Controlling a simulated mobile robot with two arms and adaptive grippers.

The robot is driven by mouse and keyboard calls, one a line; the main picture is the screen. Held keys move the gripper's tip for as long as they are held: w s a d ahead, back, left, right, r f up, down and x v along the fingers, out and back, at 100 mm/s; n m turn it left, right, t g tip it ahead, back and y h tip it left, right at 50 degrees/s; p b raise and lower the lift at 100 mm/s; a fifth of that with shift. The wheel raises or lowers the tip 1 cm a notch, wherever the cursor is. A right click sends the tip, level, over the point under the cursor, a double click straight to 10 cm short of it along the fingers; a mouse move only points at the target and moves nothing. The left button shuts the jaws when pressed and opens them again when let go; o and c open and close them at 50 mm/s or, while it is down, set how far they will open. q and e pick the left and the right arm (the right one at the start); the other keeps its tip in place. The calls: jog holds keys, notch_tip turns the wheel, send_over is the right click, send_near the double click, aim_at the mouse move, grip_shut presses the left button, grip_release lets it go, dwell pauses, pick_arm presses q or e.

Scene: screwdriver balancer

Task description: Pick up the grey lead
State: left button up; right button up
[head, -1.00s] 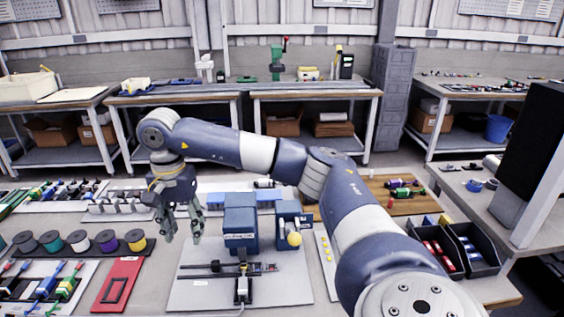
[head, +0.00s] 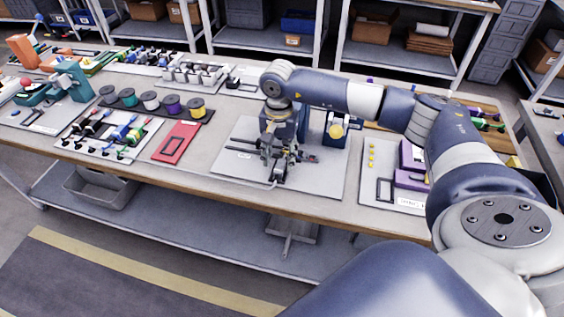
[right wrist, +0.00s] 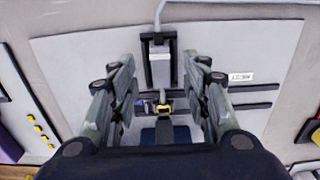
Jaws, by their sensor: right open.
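A grey cable (right wrist: 161,14), which looks like the grey lead, runs in from the front edge of a pale board (right wrist: 80,60) in the right wrist view. It ends at a light grey block (right wrist: 161,68) held in a black bracket. In the head view the cable (head: 258,184) curves over the board's front. My right gripper (head: 277,160) is lowered over the board, partly hiding the bracket. In the right wrist view my right gripper (right wrist: 160,92) is open, its fingers apart on either side, with nothing between the pads that I can tell is held. My left gripper is not in view.
A red plate (head: 176,141) and a row of spools (head: 150,100) lie to the left. A purple fixture (head: 411,165) stands to the right. The table's front edge is close.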

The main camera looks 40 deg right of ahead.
aim_at(279, 167)
notch_tip(279, 167, down, 3)
jog(key=shift+r+p, duration=0.2)
jog(key=shift+p, duration=0.1)
jog(key=shift+f, duration=0.55)
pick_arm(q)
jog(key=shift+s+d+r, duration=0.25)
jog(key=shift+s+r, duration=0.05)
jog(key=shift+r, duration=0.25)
pick_arm(e)
grip_shut()
jog(key=shift+r, duration=0.1)
